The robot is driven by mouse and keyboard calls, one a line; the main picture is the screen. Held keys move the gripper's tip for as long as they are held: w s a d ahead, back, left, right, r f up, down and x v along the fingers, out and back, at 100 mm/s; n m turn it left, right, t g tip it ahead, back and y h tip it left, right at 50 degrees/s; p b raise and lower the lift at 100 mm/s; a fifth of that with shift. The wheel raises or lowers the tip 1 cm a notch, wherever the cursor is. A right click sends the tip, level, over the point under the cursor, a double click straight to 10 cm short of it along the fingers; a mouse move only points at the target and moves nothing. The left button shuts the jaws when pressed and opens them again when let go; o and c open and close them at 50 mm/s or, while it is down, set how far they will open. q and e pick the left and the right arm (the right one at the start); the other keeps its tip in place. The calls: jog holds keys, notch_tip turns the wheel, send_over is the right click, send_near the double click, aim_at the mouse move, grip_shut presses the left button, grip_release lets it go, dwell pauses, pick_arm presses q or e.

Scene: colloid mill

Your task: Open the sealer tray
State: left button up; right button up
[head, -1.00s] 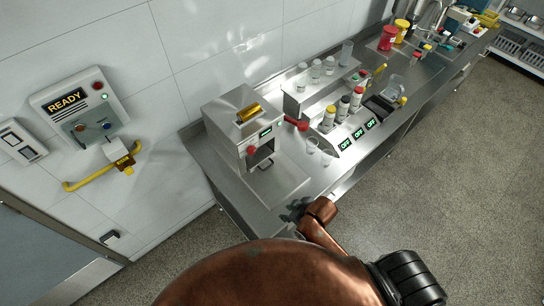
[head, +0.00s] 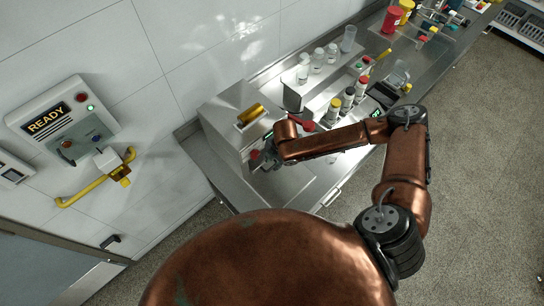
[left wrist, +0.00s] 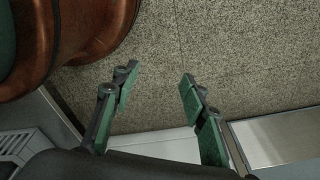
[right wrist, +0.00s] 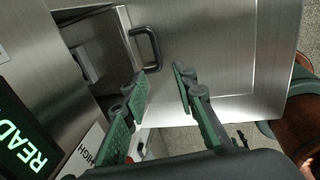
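The sealer is a steel box (head: 222,122) with a gold roll on top, at the near left end of the counter. In the right wrist view, the tray's dark U-shaped handle (right wrist: 147,48) stands out beside the sealer's dark opening (right wrist: 98,55). My right gripper (right wrist: 160,72) is open, with its fingertips just short of the handle and nothing between them. In the head view, my right gripper (head: 267,157) is at the sealer's front and hides the handle. My left gripper (left wrist: 157,72) is open and empty above the floor, out of the head view.
A lit green display (right wrist: 22,140) is on the sealer's face. Several capped bottles (head: 347,100) and clear jars (head: 317,60) stand farther along the counter. A READY panel (head: 62,118) and a yellow bar (head: 90,190) are on the wall. Bare steel counter (head: 285,190) lies before the sealer.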

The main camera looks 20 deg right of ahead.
aim_at(274, 165)
jog(key=f, duration=0.1)
jog(key=w+d+f, duration=0.1)
jog(key=d+f, duration=0.1)
jog(key=shift+w+f+p, duration=0.1)
jog(key=shift+w+p, duration=0.2)
jog(key=f, duration=0.3)
jog(key=shift+w+f, duration=0.1)
jog(key=shift+w, duration=0.25)
jog(key=shift+f, duration=0.4)
pick_arm(q)
jog(key=shift+s+a+r, duration=0.1)
jog(key=shift+s+r, duration=0.15)
jog(key=shift+r, duration=0.2)
pick_arm(e)
jog(key=shift+a, duration=0.1)
jog(key=shift+c, duration=0.3)
pick_arm(q)
jog(key=shift+s, duration=0.3)
pick_arm(e)
grip_shut()
